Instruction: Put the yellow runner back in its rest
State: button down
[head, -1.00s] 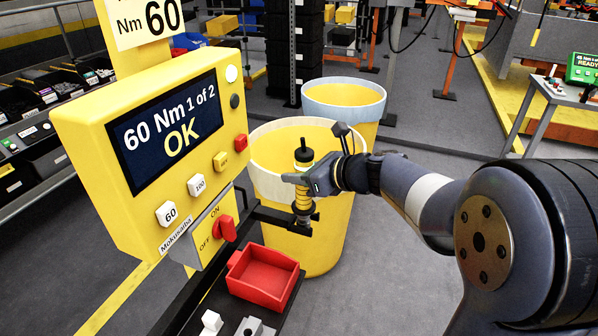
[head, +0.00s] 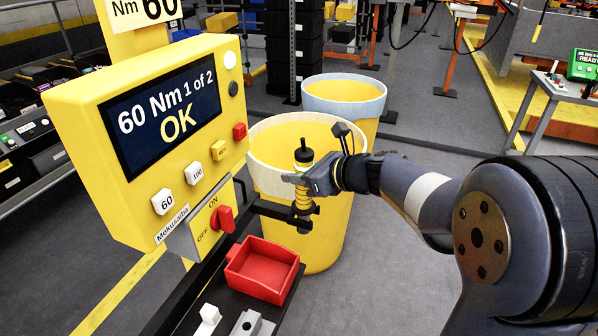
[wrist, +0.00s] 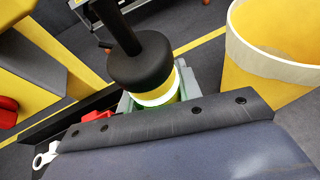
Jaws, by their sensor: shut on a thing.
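The yellow runner (head: 303,197), with a black top and a dark lower end, stands about upright at the black bracket of its rest (head: 273,211). My gripper (head: 300,179) is shut on the runner's upper body. The runner's lower part is at the bracket's end; I cannot tell whether it is fully seated. In the wrist view the runner's black cap and a glowing pale ring (wrist: 150,75) show just beyond my gripper (wrist: 155,100). The runner's lower end is hidden there.
A yellow control panel (head: 160,140) reads "60 Nm 1 of 2 OK". A red tray (head: 262,270) sits below the bracket. A yellow bin with a pale rim (head: 268,150) stands close behind the runner; another bin (head: 345,98) is farther back.

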jog(key=shift+f+b, duration=0.3)
jog(key=shift+f, duration=0.05)
jog(key=c, duration=1.3)
grip_release()
jog(key=o, duration=0.4)
jog(key=shift+f, duration=0.15)
jog(key=v, duration=1.1)
jog(key=shift+a, duration=0.1)
